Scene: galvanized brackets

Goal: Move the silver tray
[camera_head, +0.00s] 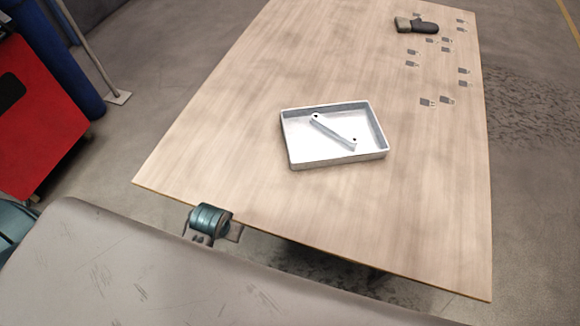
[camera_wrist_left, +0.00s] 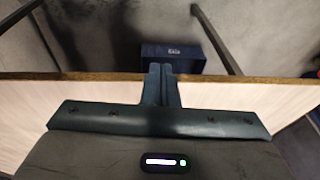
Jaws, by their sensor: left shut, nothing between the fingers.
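The silver tray (camera_head: 291,152) is a shallow, pale rectangular tray lying flat near the middle of the wooden table. A pale bar-shaped bracket (camera_head: 334,132) with a dark hole near each end lies diagonally inside it. My left gripper (camera_wrist_left: 160,72) is shut and empty in the left wrist view, its fingers together across the table edge. In the head view, a teal part of my left arm (camera_head: 209,219) shows at the table's near left edge, apart from the tray and to its lower left. The fingers cannot be made out there. My right gripper is not in view.
The wooden table (camera_head: 230,120) is clear around the tray. Several small grey brackets (camera_head: 446,99) lie scattered at the far right, near a dark object with a beige end (camera_head: 424,27). A red cabinet (camera_head: 40,120) stands left. A dark blue box (camera_wrist_left: 180,55) sits beyond the table edge.

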